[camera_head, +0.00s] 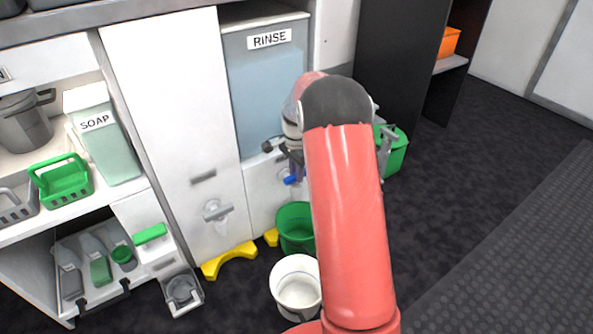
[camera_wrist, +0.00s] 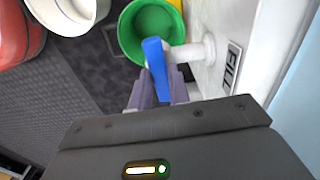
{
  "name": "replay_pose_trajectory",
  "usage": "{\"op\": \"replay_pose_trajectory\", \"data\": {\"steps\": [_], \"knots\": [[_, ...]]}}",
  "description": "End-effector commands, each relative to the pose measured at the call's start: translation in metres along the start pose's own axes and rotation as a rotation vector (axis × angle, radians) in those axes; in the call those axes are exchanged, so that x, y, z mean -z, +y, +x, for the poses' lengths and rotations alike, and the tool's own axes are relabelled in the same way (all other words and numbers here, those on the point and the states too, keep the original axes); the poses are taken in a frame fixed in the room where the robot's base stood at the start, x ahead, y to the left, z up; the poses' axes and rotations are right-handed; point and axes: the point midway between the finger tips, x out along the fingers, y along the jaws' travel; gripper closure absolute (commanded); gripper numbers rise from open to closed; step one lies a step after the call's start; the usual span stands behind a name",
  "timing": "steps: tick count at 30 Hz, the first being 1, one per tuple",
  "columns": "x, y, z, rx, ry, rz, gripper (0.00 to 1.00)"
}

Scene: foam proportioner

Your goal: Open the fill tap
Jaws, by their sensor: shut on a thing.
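The fill tap has a blue lever (camera_wrist: 155,58) and a white spout body (camera_wrist: 192,52) on a white panel, beside a FILL label (camera_wrist: 232,66). My gripper (camera_wrist: 160,88) is shut on the blue lever, with one grey-purple finger on each side of it. In the head view, a bit of the blue lever (camera_head: 291,180) shows just left of my red arm. My arm hides most of the tap and the fingers there.
A green bucket (camera_head: 281,228) stands on the floor below the tap. A white bucket (camera_head: 275,290) stands nearer, close to my arm. A RINSE tank (camera_head: 262,95) is above. Another tap (camera_head: 217,212) is to the left. Dark floor at right is open.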

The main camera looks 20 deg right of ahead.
Motion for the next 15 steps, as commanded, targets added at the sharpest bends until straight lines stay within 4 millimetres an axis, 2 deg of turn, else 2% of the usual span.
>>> {"op": "replay_pose_trajectory", "data": {"steps": [8, 15], "knots": [[-0.0001, 0.0004, -0.0023, -0.002, -0.001, -0.174, 1.0], [0.0003, 0.0004, -0.0025, -0.001, -0.001, -0.397, 1.0]]}}
